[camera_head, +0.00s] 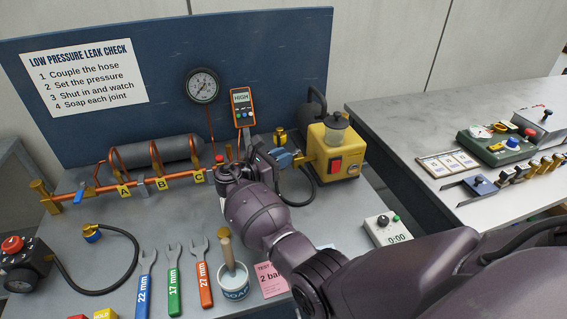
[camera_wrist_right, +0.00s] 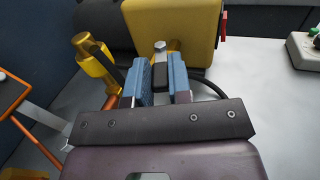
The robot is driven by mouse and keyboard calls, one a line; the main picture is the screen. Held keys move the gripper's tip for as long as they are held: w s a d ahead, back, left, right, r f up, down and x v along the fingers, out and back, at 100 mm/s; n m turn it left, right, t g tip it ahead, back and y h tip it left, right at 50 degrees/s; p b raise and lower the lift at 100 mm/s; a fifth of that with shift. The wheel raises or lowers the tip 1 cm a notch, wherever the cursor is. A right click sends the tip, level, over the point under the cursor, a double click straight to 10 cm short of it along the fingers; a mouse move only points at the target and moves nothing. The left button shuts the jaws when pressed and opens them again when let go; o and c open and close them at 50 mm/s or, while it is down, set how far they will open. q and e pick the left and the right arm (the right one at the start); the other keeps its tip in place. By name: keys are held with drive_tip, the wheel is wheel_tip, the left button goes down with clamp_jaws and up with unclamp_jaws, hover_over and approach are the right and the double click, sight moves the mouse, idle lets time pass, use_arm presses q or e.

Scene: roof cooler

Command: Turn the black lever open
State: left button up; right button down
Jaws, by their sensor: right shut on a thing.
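My right gripper (camera_head: 284,158) reaches over the bench to the pipe end beside the yellow pump box (camera_head: 318,144). In the right wrist view its two blue finger pads (camera_wrist_right: 160,82) are closed on the black lever (camera_wrist_right: 160,76), which sits between them with a silver bolt head (camera_wrist_right: 159,47) just beyond. Brass pipework shows behind the lever, in front of the yellow box. In the head view the lever is hidden by my gripper. My left gripper is in neither view.
A brass fitting (camera_wrist_right: 92,58) stands close left of my fingers in the wrist view. A copper pipe (camera_head: 178,177) with tags A, B and C runs left. Wrenches, a soap pot (camera_head: 233,285) and a timer (camera_head: 388,230) lie nearer on the bench.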

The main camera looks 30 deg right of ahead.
drive_tip(key=shift+w+f+m+g+b, duration=0.1)
drive_tip(key=shift+w+m+g+b, duration=0.25)
drive_tip(key=shift+m+g, duration=0.45)
drive_tip(key=shift+w+m+g+b, duration=0.25)
drive_tip(key=shift+m+g+b, duration=0.2)
drive_tip(key=shift+g, duration=0.65)
drive_tip(key=c, duration=1)
unclamp_jaws()
drive_tip(key=shift+c, duration=0.2)
drive_tip(key=w+a, duration=0.1)
drive_tip(key=a, duration=0.6)
drive_tip(key=shift+a+b, duration=0.2)
drive_tip(key=shift+b, duration=0.15)
